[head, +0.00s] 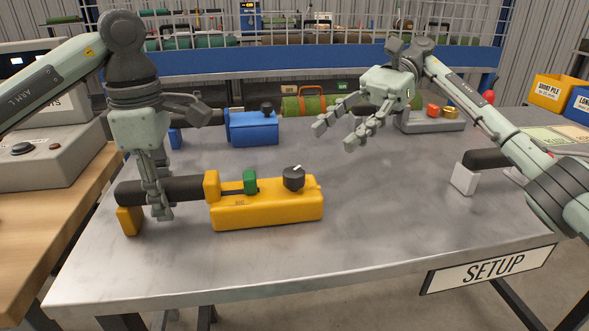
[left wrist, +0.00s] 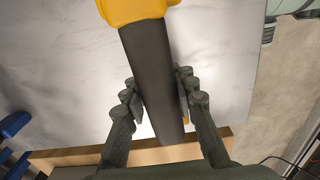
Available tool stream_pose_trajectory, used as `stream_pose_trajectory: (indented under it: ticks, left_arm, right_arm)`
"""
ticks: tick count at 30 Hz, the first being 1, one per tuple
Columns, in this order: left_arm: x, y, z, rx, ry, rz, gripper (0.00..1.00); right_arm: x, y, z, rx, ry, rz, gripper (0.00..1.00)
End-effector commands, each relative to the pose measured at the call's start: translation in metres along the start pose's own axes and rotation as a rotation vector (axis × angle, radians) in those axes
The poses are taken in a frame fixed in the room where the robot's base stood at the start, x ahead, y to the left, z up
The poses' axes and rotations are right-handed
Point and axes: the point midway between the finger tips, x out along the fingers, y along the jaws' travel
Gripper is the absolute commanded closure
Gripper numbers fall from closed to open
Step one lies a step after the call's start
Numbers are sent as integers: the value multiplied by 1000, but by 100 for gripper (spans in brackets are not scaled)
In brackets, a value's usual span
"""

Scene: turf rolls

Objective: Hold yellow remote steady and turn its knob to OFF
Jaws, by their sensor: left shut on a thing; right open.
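The yellow remote (head: 268,211) lies on the grey metal table, with a black handle (head: 182,189) reaching out to its left. On its top are a black knob (head: 294,178) with a white mark and a green slider (head: 250,182). My left gripper (head: 161,208) points down and is shut around the handle. In the left wrist view its fingers (left wrist: 158,97) lie on both sides of the black handle (left wrist: 148,60), and the yellow body (left wrist: 135,10) is at the top. My right gripper (head: 335,136) is open and empty, above the table behind and right of the knob.
A blue remote (head: 252,128) stands behind the yellow one. A green roll (head: 308,105) and a grey box (head: 432,122) with coloured buttons are further back. A white block (head: 464,179) with a black handle is at the right. The table (head: 400,215) is clear right of the yellow remote.

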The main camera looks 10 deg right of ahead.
Motion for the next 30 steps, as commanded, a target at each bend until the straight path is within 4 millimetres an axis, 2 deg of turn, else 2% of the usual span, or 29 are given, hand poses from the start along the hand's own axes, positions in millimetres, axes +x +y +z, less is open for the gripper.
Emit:
stream_pose_trajectory:
  ticks: [9,15,21,29,30]
  left_arm:
    - [3,-1,0,1,3,-6,100]
    - [3,-1,0,0,3,-6,100]
    - [3,-1,0,0,3,-6,100]
    - [3,-1,0,0,3,-5,100]
    - [3,-1,0,0,3,-5,100]
  right_arm:
    - [64,1,-1,1,-1,2,51]
    - [94,0,0,1,-2,-1,51]
    - [105,0,1,2,-3,-3,51]
    - [106,0,1,2,-3,-3,51]
    - [106,0,1,1,-3,-3,56]
